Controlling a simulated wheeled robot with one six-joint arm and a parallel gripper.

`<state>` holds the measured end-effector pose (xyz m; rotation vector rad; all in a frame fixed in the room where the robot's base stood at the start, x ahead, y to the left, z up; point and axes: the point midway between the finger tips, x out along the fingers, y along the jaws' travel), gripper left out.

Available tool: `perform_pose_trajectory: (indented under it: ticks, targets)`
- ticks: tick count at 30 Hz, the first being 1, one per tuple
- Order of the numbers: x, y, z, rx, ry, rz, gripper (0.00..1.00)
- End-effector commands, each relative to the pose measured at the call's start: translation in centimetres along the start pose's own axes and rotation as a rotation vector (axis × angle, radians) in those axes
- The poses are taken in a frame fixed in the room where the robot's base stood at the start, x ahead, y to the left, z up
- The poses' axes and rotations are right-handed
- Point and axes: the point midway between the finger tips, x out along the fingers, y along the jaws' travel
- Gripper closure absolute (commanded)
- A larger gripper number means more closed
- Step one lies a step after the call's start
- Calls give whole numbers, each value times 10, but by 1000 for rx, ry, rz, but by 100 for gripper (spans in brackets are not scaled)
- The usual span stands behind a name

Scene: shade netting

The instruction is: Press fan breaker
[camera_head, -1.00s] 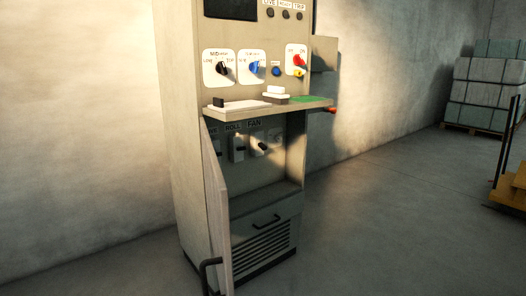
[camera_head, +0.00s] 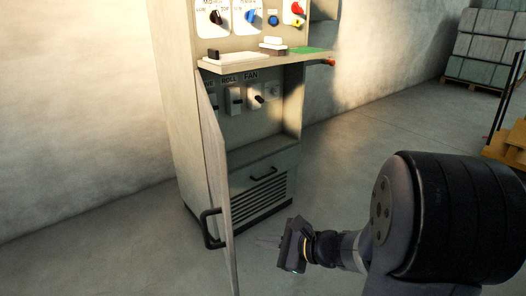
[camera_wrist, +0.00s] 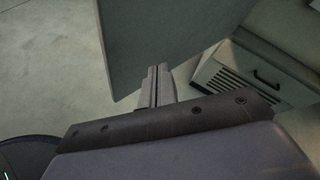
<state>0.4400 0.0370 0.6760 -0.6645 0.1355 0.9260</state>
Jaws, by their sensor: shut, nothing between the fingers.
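The fan breaker (camera_head: 256,97) is a pale switch with a dark lever, under the FAN label inside the open lower bay of the cabinet, in the head view. The ROLL breaker (camera_head: 234,100) is at its left. My gripper (camera_head: 260,242) is low in front of the cabinet, right of the open door's lower part and well below the breaker. In the wrist view my gripper (camera_wrist: 157,70) is shut and empty, its fingertips close to a pale panel, probably the door. The fan breaker does not show there.
The cabinet door (camera_head: 215,160) stands open toward me, with a dark handle (camera_head: 208,230). A shelf (camera_head: 265,60) juts out above the bay. A vented lower panel (camera_head: 262,195) is below it. Stacked blocks (camera_head: 490,50) stand far right. The floor between is clear.

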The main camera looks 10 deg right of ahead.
Motion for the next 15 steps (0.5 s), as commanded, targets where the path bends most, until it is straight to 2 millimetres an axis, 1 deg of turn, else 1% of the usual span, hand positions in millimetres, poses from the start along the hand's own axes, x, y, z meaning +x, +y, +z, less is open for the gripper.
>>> perform_pose_trajectory:
  ticks: [1, 2, 3, 5, 6, 9, 10, 12, 15]
  targets:
    - [-4, -22, -10, 87, -10, -89, 100]
    - [-8, -36, -16, 138, -19, -146, 100]
    - [-13, -54, -25, 206, -30, -225, 100]
    - [-24, -79, -40, 301, -45, -341, 100]
    - [-32, -95, -51, 359, -57, -416, 100]
    - [-55, -126, -78, 485, -81, -589, 100]
    - [-62, -134, -85, 516, -88, -635, 100]
    - [-77, -148, -101, 577, -102, -728, 100]
    - [-94, -160, -118, 634, -116, -822, 100]
